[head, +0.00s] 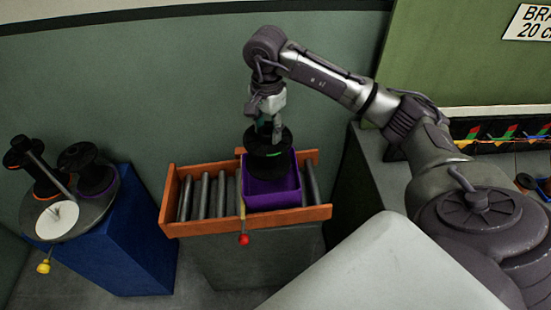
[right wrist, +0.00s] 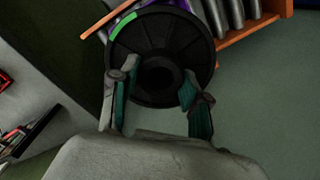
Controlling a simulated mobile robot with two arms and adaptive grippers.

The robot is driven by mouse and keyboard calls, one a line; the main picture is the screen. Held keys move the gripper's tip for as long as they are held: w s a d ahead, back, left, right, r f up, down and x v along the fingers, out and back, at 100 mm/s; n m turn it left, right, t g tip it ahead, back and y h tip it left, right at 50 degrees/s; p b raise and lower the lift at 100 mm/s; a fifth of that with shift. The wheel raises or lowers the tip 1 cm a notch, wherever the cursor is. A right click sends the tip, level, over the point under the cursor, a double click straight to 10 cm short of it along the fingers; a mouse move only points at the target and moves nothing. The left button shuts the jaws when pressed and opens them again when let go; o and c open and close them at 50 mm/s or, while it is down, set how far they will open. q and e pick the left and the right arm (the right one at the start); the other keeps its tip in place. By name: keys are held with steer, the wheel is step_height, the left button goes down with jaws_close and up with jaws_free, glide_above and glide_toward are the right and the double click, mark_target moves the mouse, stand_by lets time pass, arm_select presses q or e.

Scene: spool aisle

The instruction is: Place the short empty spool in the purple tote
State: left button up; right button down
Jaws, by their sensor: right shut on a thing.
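A black spool (head: 266,158) with a green patch on its flange hangs from my right gripper (head: 267,128). It is over the purple tote (head: 275,199) and hides the tote's back part. I cannot tell whether its lower flange is inside the tote or just above it. My left gripper is not in view.
The roller conveyor (head: 170,214) has an orange frame and a red-knobbed lever (head: 243,239) at its front. At left, a blue pedestal (head: 125,245) bears a round turntable (head: 92,216) with several black spools (head: 89,168). A grey block (head: 372,190) stands right of the conveyor.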

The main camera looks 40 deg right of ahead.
steer(key=shift+w+d+f+m+p, duration=0.2)
steer(key=shift+d+m, duration=0.3)
steer(key=shift+w+d+f+m+p, duration=0.15)
steer(key=shift+w+d+m, duration=0.05)
steer(key=shift+d+m, duration=0.3)
step_height(320, 180, down, 4)
steer(key=shift+f+p, duration=0.15)
steer(key=shift+p, duration=0.4)
steer(key=shift+f, duration=0.65)
step_height(320, 180, down, 3)
steer(key=shift+f+p, duration=0.15)
steer(key=shift+p, duration=0.35)
steer(key=shift+f+b, duration=0.65)
steer(key=shift+b, duration=0.1)
steer(key=c, duration=0.5)
jaws_free()
steer(key=shift+c, duration=0.2)
steer(key=shift+r, duration=0.15)
